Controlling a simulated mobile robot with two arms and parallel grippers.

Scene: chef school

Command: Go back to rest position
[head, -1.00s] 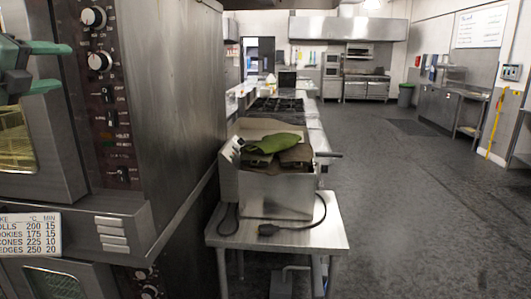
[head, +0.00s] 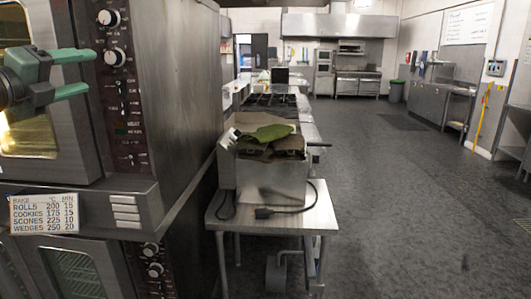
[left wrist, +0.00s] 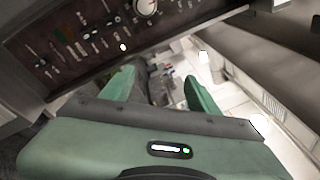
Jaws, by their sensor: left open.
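My left gripper (head: 88,74) has green fingers and stands in front of the oven (head: 183,85) at the left of the head view. Its fingers are apart with nothing between them. In the left wrist view the open gripper (left wrist: 160,90) also shows empty, with the oven's control panel (left wrist: 75,40) beyond it at upper left. My right gripper is not in any view.
A steel table (head: 275,218) in front holds a steel appliance (head: 272,180) with brown and green cloths (head: 268,133) on top and a dark cord. A sign (head: 44,212) is on the oven's front. Open floor (head: 400,200) lies to the right.

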